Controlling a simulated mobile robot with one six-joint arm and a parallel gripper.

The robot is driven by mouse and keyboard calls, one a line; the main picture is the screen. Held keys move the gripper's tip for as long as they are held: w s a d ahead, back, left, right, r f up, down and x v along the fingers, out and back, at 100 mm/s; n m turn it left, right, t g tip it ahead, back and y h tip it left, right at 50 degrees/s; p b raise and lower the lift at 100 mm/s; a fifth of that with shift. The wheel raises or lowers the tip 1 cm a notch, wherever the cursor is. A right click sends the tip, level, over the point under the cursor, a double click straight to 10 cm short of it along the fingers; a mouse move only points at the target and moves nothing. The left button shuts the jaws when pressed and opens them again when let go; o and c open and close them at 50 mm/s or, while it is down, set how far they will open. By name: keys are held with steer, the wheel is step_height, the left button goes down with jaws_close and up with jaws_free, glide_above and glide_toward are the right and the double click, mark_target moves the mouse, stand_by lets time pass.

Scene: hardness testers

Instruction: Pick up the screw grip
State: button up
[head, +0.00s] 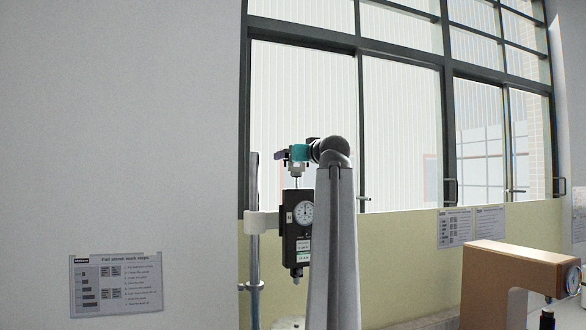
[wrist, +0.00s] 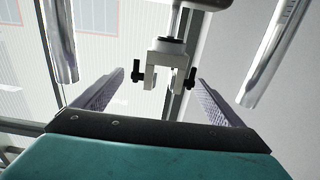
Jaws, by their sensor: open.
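The screw grip (wrist: 166,62) is a small white clamp with a black screw on each side. In the wrist view it sits at the end of a silver rod, upper middle, between and slightly beyond the fingertips. My gripper (wrist: 158,78) is open, with one grey-purple finger on each side of the grip and a visible gap to both. In the head view my gripper (head: 284,155), with its teal body, is above the force gauge (head: 303,222). A small white part, likely the screw grip (head: 297,167), shows just below it, partly hidden by the gripper.
A silver column (head: 254,280) with a white collar stands left of the gauge. An orange-brown and white tester (head: 500,262) stands at lower right. Windows (head: 400,110) and a low yellow wall (head: 410,255) are behind. A notice (head: 116,284) hangs on the left wall.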

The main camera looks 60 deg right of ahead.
steer(key=shift+w, duration=0.1)
stand_by(0.3)
steer(key=c, duration=1.3)
steer(key=shift+c, duration=0.2)
